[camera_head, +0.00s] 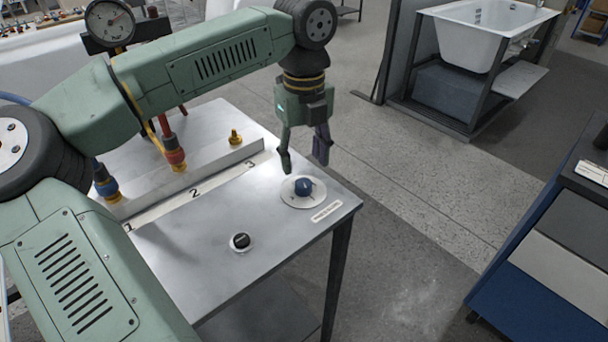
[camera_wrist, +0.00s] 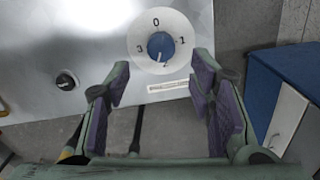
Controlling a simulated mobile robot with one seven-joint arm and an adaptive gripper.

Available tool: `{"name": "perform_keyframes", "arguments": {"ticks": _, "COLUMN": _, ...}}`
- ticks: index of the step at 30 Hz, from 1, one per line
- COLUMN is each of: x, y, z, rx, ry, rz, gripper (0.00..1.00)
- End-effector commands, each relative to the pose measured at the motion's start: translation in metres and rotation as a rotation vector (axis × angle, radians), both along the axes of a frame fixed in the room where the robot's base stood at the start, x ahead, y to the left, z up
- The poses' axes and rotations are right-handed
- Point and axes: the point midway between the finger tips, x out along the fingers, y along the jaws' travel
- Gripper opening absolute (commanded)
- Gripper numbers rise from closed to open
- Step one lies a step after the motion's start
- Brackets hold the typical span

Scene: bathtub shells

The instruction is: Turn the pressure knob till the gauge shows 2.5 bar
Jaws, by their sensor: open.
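The round gauge (camera_head: 110,22) stands at the upper left in the head view; its needle reading is too small to tell. A black knob (camera_head: 241,241) sits on the metal tabletop near its front edge, and also shows at the left in the wrist view (camera_wrist: 66,81). A blue knob (camera_head: 303,186) sits on a white dial, which in the wrist view (camera_wrist: 137,33) shows 0, 1 and 3. Which knob sets the pressure is not readable. My gripper (camera_head: 304,157) is open and empty, above the blue knob and apart from it; its fingers point down.
The metal table (camera_head: 190,265) has a raised strip numbered 1, 2 and 3. Red (camera_head: 173,153) and blue (camera_head: 105,182) hose fittings and a brass fitting (camera_head: 235,138) stand along it. A blue cabinet (camera_head: 545,262) is at the right. A white bathtub (camera_head: 485,35) is behind.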

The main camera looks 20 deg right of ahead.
Motion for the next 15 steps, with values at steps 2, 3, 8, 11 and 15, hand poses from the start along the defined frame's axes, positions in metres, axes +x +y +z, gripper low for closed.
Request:
{"name": "perform_keyframes", "arguments": {"ticks": 2, "x": -0.001, "y": 0.000, "z": -0.015, "rx": -0.001, "ry": 0.005, "rz": -0.003, "gripper": 0.49}}
{"name": "perform_keyframes", "arguments": {"ticks": 3, "x": -0.001, "y": 0.000, "z": -0.022, "rx": -0.002, "ry": 0.004, "rz": -0.002, "gripper": 0.49}}
{"name": "perform_keyframes", "arguments": {"ticks": 8, "x": -0.001, "y": 0.000, "z": -0.048, "rx": -0.002, "ry": 0.004, "rz": -0.003, "gripper": 0.49}}
{"name": "perform_keyframes", "arguments": {"ticks": 11, "x": -0.001, "y": 0.000, "z": -0.058, "rx": -0.002, "ry": 0.003, "rz": -0.003, "gripper": 0.49}}
{"name": "perform_keyframes", "arguments": {"ticks": 15, "x": -0.001, "y": -0.001, "z": -0.065, "rx": -0.002, "ry": 0.001, "rz": -0.003, "gripper": 0.49}}
